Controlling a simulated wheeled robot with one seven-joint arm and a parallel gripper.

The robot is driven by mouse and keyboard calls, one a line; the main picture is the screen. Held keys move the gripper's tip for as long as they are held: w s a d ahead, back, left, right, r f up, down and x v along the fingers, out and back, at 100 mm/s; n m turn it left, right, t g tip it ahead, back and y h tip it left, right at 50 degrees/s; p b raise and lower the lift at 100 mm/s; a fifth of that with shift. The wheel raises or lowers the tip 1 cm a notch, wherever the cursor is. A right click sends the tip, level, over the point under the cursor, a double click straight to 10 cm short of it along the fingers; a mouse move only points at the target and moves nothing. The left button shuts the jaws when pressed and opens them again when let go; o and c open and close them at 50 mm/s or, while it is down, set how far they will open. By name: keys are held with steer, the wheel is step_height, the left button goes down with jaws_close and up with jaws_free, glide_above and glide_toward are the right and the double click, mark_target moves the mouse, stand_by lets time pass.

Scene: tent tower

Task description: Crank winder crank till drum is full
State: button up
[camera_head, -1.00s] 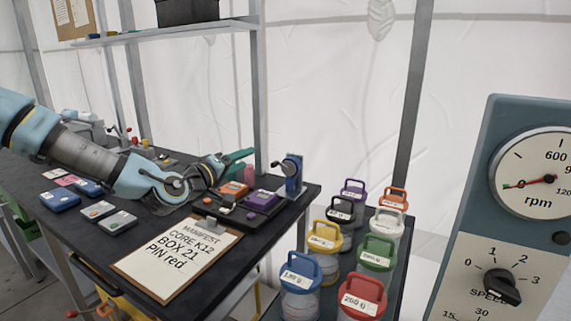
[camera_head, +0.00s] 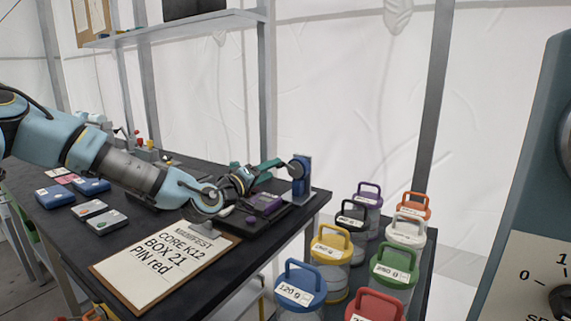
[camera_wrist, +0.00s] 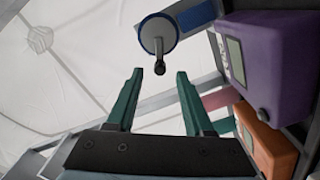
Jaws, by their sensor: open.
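The winder (camera_head: 303,178) is a small blue upright stand at the right end of the black bench, with a dark round part on it. In the wrist view its blue housing (camera_wrist: 196,14) carries a grey disc (camera_wrist: 157,36) with a blue rim. A short dark crank handle (camera_wrist: 159,66) sticks out from the disc. My gripper (camera_head: 275,166) is just left of the winder. In the wrist view my gripper (camera_wrist: 159,76) has its two green fingers apart, with the handle's end between the fingertips and no clear contact. How full the drum is cannot be seen.
A purple box (camera_wrist: 256,60) and an orange box (camera_wrist: 268,142) sit close to the right of my fingers. A manifest clipboard (camera_head: 160,266) lies at the bench's front. Several lidded jars, one yellow (camera_head: 331,245), stand right of the bench. A panel (camera_head: 540,230) stands far right.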

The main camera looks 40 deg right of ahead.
mark_target(283, 164)
steer(key=p+x, duration=0.1)
steer(key=x, duration=0.6)
steer(key=shift+w+d, duration=0.1)
steer(key=shift+d, duration=0.2)
jaws_close()
